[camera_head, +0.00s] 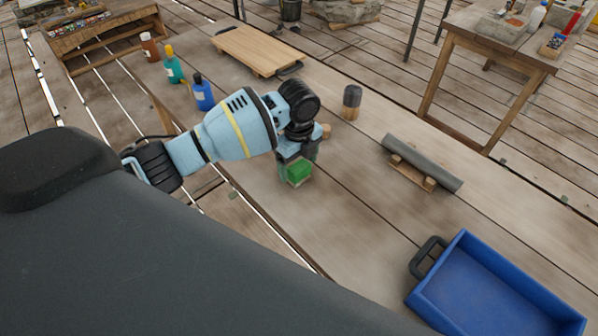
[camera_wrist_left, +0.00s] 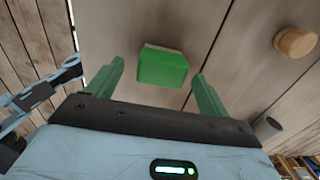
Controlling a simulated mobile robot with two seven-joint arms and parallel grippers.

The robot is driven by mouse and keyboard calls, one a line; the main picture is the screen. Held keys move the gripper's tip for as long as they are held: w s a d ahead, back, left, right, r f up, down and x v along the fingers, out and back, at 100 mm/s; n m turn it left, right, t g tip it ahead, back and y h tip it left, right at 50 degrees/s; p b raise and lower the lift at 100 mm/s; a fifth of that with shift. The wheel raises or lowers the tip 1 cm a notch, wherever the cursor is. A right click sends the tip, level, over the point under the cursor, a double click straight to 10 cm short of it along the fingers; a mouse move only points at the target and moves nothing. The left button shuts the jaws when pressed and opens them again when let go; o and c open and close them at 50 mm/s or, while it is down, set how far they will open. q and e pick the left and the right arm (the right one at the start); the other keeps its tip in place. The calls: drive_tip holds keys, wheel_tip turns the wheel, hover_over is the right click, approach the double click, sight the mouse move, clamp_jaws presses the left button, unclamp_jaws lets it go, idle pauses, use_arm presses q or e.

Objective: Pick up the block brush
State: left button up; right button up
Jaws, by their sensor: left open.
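A bright green block (camera_head: 299,171), which I take to be the block brush, sits on the wooden workbench under my left gripper. My left gripper (camera_head: 297,178) is open and points down at it. In the left wrist view the green block (camera_wrist_left: 163,67) lies beyond and between the two dark green fingers (camera_wrist_left: 157,88), with gaps on both sides. The fingers do not touch it. The block's bristles cannot be made out. My right gripper is not in view.
A wooden knob (camera_head: 325,131) and a dark-topped cylinder (camera_head: 351,101) stand close behind the gripper. Bottles (camera_head: 202,93) and a board (camera_head: 258,50) are further back.

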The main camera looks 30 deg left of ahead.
sight(299, 166)
use_arm(q)
wheel_tip(299, 166, down, 4)
drive_tip(key=shift+w+r, duration=0.1)
drive_tip(key=c, duration=1.1)
